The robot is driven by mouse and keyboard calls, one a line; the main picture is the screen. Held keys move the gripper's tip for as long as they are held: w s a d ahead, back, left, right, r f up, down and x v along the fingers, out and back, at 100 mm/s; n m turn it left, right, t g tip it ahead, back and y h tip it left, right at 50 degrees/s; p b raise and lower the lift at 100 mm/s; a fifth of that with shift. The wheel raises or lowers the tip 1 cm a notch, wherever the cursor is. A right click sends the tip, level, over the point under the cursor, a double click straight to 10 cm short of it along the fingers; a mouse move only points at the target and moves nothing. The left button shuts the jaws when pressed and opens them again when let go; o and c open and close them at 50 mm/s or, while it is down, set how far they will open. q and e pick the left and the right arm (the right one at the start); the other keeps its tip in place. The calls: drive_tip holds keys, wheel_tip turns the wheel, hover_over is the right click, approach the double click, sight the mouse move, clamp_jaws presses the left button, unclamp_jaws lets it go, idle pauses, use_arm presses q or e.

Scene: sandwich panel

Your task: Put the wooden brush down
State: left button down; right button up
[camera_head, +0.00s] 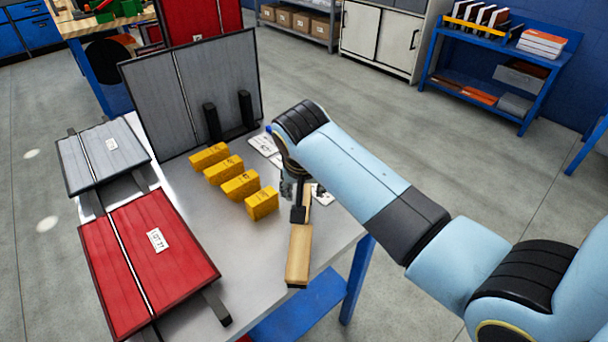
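The wooden brush (299,258) is a long, light-brown piece near the right edge of the grey table (200,200). My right arm comes in from the right, and its dark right gripper (299,212) points down at the upper part of the brush. The gripper appears shut around the brush's narrower part. The brush's lower end reaches the table's right edge; I cannot tell whether it touches the tabletop. My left gripper is not in view.
Several yellow blocks (240,185) stand in a row left of the brush. A red panel (150,250) and a grey panel (103,155) lie at the left. A large grey panel (215,80) stands upright behind. White cards (263,144) lie near the gripper.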

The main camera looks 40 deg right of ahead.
drive_tip(key=v, duration=0.5)
drive_tip(key=shift+s, duration=0.1)
idle(0.3)
